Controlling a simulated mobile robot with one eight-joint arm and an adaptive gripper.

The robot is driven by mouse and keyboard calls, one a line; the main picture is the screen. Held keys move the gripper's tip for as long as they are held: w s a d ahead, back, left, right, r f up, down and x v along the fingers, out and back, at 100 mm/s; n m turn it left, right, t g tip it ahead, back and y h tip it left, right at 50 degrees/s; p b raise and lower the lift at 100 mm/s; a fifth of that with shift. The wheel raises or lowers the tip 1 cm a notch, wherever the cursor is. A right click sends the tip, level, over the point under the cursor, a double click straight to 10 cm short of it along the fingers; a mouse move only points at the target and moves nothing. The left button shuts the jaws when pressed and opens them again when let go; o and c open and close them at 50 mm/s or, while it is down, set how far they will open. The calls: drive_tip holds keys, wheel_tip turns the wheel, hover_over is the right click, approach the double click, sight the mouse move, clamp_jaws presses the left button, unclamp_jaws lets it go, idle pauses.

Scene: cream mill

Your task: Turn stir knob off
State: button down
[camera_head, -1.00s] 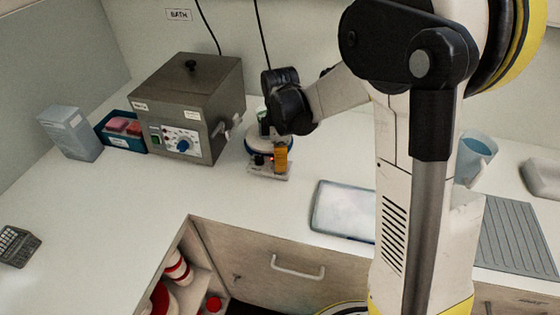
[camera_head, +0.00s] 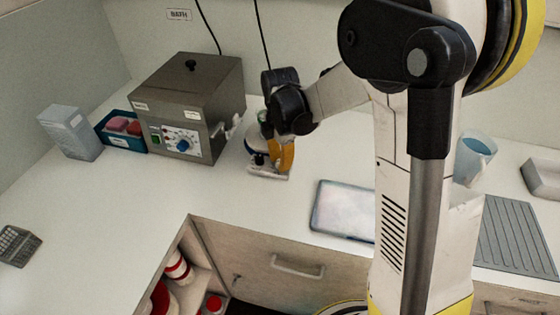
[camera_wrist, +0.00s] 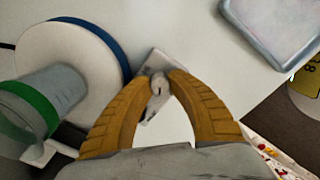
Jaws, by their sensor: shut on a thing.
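The stirrer (camera_head: 266,173) stands on the white counter, to the right of the grey bath. Its round white plate with a blue rim (camera_wrist: 75,48) fills the left of the wrist view, with a clear vessel with a green band (camera_wrist: 30,112) on it. My gripper (camera_wrist: 160,75) has its orange fingers closed at the stirrer's front edge, on a small grey-white stir knob (camera_wrist: 156,98). In the head view, my gripper (camera_head: 283,165) covers most of the stirrer's front panel. The knob's pointer mark cannot be read.
The grey metal bath (camera_head: 190,100) with its own blue knob stands close on the left. A blue tray (camera_head: 122,143) and a pale box (camera_head: 70,133) are further left. A flat pale tray (camera_head: 342,210) lies to the right, near the counter edge. The counter in front is clear.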

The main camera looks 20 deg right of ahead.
drive_tip(key=c, duration=1.5)
unclamp_jaws()
drive_tip(key=shift+r, duration=0.1)
wheel_tip(320, 180, up, 12)
drive_tip(key=shift+f, duration=0.1)
drive_tip(key=shift+s, duration=0.1)
drive_tip(key=s+m+t, duration=0.2)
drive_tip(key=s+m, duration=0.4)
drive_tip(key=s+r+m+t, duration=0.1)
drive_tip(key=s+m+t, duration=0.1)
drive_tip(key=s+m, duration=0.4)
drive_tip(key=s+r+m+t, duration=0.1)
drive_tip(key=s+m+t, duration=0.2)
drive_tip(key=s+m, duration=0.2)
drive_tip(key=shift+s+r+m, duration=0.1)
drive_tip(key=shift+s+m, duration=0.1)
drive_tip(key=shift+m, duration=0.65)
drive_tip(key=shift+s+r+m, duration=0.1)
drive_tip(key=shift+s+m, duration=0.1)
drive_tip(key=shift+m, duration=0.65)
